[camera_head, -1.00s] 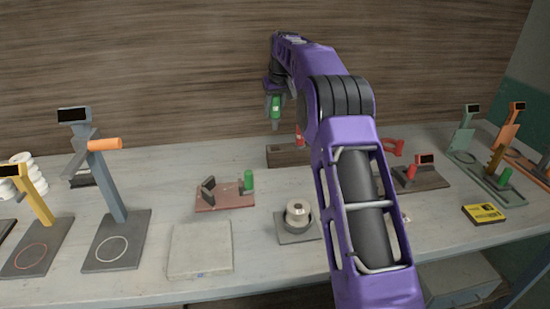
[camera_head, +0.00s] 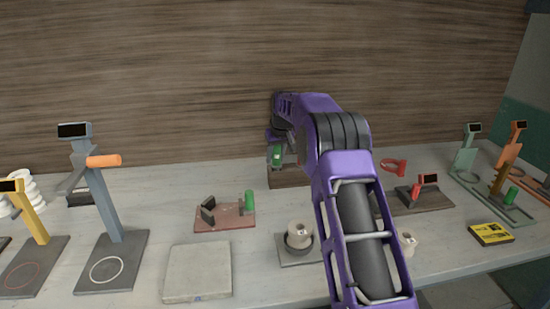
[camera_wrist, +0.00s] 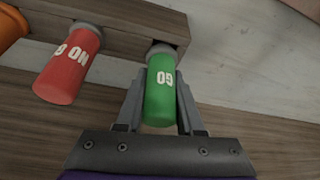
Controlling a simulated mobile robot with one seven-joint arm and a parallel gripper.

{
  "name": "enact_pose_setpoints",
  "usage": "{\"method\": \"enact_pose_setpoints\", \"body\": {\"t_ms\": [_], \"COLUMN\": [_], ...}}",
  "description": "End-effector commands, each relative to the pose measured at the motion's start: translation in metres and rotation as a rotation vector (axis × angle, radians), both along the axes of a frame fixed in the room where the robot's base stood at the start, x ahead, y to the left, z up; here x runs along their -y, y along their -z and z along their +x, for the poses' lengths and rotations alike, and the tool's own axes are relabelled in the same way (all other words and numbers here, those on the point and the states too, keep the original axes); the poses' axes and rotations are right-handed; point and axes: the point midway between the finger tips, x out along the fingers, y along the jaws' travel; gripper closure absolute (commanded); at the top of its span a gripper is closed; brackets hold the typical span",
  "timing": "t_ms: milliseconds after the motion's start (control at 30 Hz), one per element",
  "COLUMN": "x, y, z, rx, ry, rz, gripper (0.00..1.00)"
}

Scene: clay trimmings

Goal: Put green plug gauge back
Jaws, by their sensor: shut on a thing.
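The green plug gauge (camera_wrist: 160,88), marked "GO", is between the fingers of my gripper (camera_wrist: 158,100), which is shut on it. Its grey collar meets the edge of the wooden block (camera_wrist: 120,38); I cannot tell how far it is inside. In the head view the green gauge (camera_head: 275,155) is just above the left part of the wooden block (camera_head: 288,180), and my arm hides part of both. The red plug gauge (camera_wrist: 70,65), marked "NO GO", stands in the block beside the green one. An orange piece (camera_wrist: 10,27) shows at the wrist view's left edge.
A red base with a small green cylinder (camera_head: 250,200) is left of the block. A red-handled gauge (camera_head: 416,191) and a red ring (camera_head: 393,165) are to the right. A grey slab (camera_head: 198,272) and a roll on a stand (camera_head: 299,236) are in front.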

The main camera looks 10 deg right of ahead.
Motion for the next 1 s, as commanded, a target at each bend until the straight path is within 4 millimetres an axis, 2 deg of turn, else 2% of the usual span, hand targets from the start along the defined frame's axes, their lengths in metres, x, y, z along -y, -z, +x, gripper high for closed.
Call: {"method": "enact_pose_setpoints", "body": {"t_ms": [367, 400, 533, 833, 1000], "x": [0.0, 0.0, 0.0, 0.0, 0.001], "y": [0.008, 0.008, 0.008, 0.007, -0.009], "z": [0.0, 0.0, 0.0, 0.0, -0.002], "rx": [0.001, 0.001, 0.0, 0.0, 0.001], "ry": [0.0, 0.0, 0.0, 0.0, 0.0], "rz": [0.0, 0.0, 0.0, 0.0, 0.0], "gripper": [1.0, 0.58, 0.35, 0.34, 0.34]}}
